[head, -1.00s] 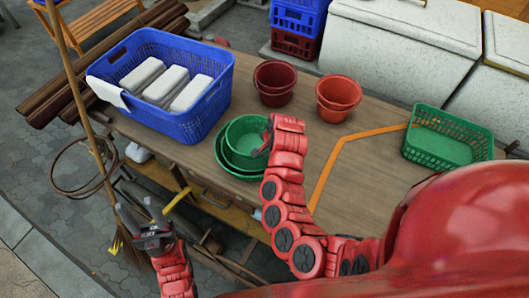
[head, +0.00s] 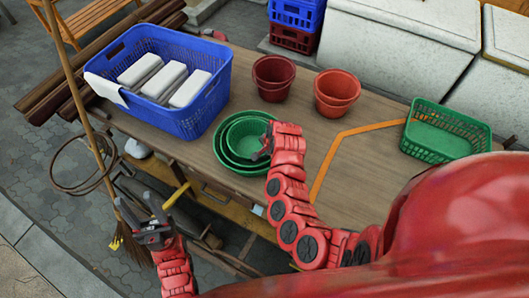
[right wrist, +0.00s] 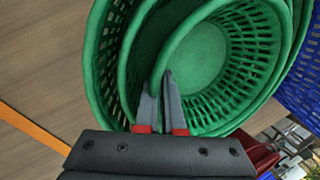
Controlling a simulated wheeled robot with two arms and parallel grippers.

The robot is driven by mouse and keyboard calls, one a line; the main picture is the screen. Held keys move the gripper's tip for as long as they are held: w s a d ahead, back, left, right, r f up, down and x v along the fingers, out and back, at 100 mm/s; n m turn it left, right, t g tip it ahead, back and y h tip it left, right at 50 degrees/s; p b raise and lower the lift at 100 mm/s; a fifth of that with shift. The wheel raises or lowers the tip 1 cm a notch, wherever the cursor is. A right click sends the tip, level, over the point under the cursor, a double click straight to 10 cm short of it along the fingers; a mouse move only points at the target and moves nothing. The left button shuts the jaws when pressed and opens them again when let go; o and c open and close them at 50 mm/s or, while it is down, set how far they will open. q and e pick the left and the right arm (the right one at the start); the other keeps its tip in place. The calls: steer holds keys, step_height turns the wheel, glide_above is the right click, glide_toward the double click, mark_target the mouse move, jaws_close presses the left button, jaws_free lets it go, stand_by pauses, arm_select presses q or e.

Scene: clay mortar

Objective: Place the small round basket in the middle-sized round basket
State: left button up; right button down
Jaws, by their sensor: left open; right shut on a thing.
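The small round green basket (head: 245,137) sits inside a nest of wider round green baskets on the table. My right gripper (head: 261,154) is shut on its near right rim. The right wrist view shows my right gripper (right wrist: 162,85) pinching the rim of the small basket (right wrist: 195,60). Around it are the rims of the middle-sized basket (right wrist: 128,50) and the largest one (right wrist: 92,55). I cannot tell whether the small basket rests on the bottom. My left gripper (head: 160,203) is open and empty, left of the table's front edge.
A blue crate (head: 205,108) with white packages stands left of the baskets. Two stacks of terracotta pots (head: 272,78) (head: 337,93) stand behind. A green rectangular basket (head: 445,130) is at the right. A broom (head: 80,110) leans at the left.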

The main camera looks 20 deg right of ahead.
steer(key=shift+f, duration=0.3)
steer(key=c, duration=1.3)
jaws_free()
steer(key=shift+r, duration=0.1)
